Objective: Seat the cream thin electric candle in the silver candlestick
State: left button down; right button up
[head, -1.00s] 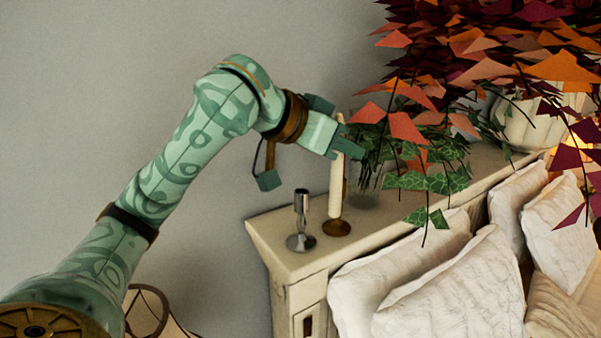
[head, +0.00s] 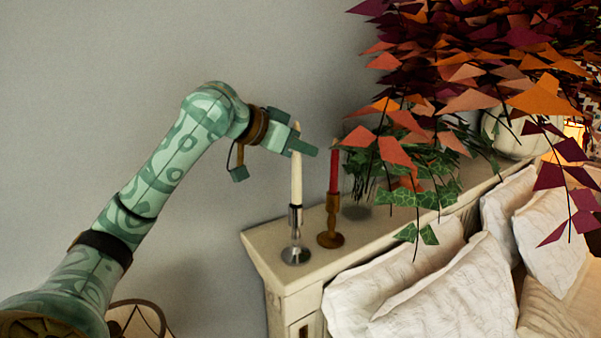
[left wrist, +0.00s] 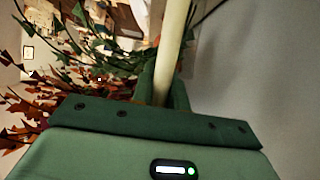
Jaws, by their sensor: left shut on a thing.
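The cream thin candle (head: 297,180) stands upright over the silver candlestick (head: 295,246) at the near left end of the shelf. Its lower end meets the candlestick's cup in the head view; whether it is fully down inside I cannot tell. My left gripper (head: 297,142) is shut on the candle near its top. In the left wrist view the cream candle (left wrist: 174,45) runs up between the fingers. My right gripper is not in view.
A red candle (head: 334,170) stands in a brass candlestick (head: 331,222) just right of the silver one. A leafy plant (head: 420,185) hangs behind it. White pillows (head: 450,290) lie in front of the shelf (head: 265,245).

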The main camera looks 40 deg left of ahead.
aim_at(300, 168)
pick_arm(q)
jog(key=f, duration=0.1)
jog(key=w+a+f, duration=0.1)
jog(key=f, duration=0.3)
jog(key=shift+w+a+f, duration=0.2)
jog(key=c, duration=1.4)
grip_release()
jog(key=b+v, duration=0.3)
jog(key=v, duration=0.9)
